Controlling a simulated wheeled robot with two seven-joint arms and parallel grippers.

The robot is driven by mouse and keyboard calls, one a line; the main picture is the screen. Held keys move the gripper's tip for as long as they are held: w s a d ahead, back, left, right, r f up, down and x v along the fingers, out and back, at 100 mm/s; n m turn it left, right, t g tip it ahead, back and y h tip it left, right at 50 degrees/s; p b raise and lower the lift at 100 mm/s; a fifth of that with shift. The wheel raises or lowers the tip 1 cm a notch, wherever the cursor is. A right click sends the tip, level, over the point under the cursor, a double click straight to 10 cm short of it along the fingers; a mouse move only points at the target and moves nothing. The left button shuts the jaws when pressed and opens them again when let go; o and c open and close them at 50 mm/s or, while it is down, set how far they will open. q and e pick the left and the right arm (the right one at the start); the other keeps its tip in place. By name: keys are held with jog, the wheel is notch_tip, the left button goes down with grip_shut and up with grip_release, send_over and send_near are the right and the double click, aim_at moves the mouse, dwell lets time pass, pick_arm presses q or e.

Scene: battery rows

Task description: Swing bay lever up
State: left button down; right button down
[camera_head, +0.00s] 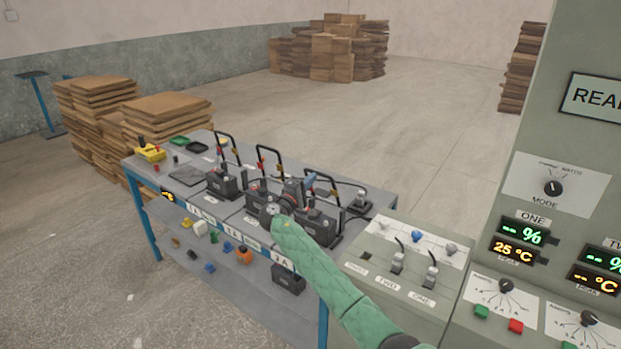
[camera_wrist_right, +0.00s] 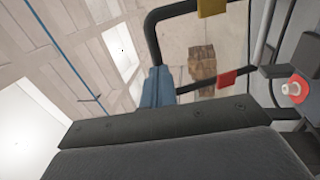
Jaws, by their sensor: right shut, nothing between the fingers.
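Several black bay levers stand on grey battery units on the blue-framed table. The left lever (camera_head: 225,137) and the middle lever (camera_head: 262,149) stand upright. The right lever (camera_head: 334,186) rises beside my right gripper (camera_head: 308,183), which is shut and empty with its blue fingertips close to the lever's bar. In the right wrist view the blue fingertips (camera_wrist_right: 158,88) overlap a black lever frame (camera_wrist_right: 153,35) with yellow and red bands. I cannot tell if they touch. My gripper and green arm hide part of the right battery unit (camera_head: 318,226). My left gripper is out of view.
A control panel (camera_head: 395,262) with toggle switches stands right of the table, beside a tall green cabinet (camera_head: 550,130). Small coloured parts lie on the lower shelf (camera_head: 215,285). A yellow tool (camera_head: 151,153) lies at the table's left end. Cardboard stacks (camera_head: 165,108) stand behind.

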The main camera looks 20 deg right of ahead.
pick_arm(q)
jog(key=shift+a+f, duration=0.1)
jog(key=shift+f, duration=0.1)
pick_arm(e)
jog(key=shift+w+d, duration=0.1)
